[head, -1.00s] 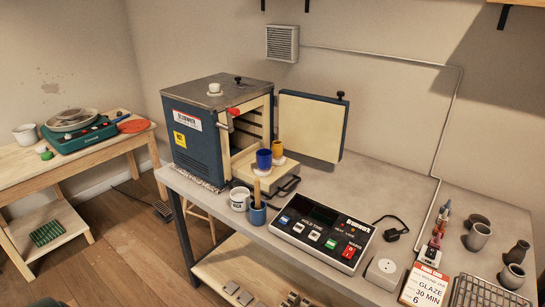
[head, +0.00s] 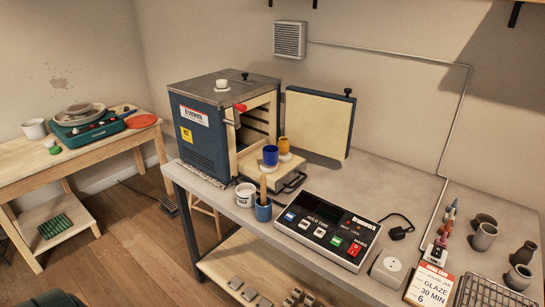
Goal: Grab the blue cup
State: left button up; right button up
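The blue cup (head: 270,156) stands upright on a small pale stand on the kiln's pulled-out shelf (head: 256,166), in front of the open kiln (head: 217,127). A yellow-orange cup (head: 284,145) stands just behind it to the right, also on a pale stand. A blue-grey pot (head: 263,211) with a wooden handle in it stands in front on the table.
A white mug (head: 245,194) and a control panel (head: 328,231) stand in front of the shelf. The open kiln door (head: 318,124) rises behind it. Bare tabletop (head: 400,187) lies right of the door.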

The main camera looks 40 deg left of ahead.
aim_at(271, 157)
jog(key=j+z, duration=0.25)
jog(key=z, duration=0.25)
jog(key=j+z, duration=0.15)
jog(key=j, duration=0.15)
jog(key=k+j+z, duration=0.15)
jog(key=j, duration=0.2)
jog(key=k+j+z, duration=0.15)
jog(key=j, duration=0.15)
jog(key=k+j, duration=0.1)
jog(key=j, duration=0.3)
jog(key=k+j, duration=0.15)
jog(key=j, duration=0.2)
jog(key=k+j+z, duration=0.1)
jog(key=j, duration=0.3)
jog(key=k+j, duration=0.15)
jog(key=j, duration=0.25)
jog(key=k+j, duration=0.15)
jog(key=j, duration=0.2)
jog(key=k+j+z, duration=0.1)
jog(key=j, duration=0.3)
jog(key=k+j, duration=0.15)
jog(key=j, duration=0.2)
jog(key=k+j, duration=0.15)
jog(key=j, duration=0.25)
jog(key=z, duration=0.05)
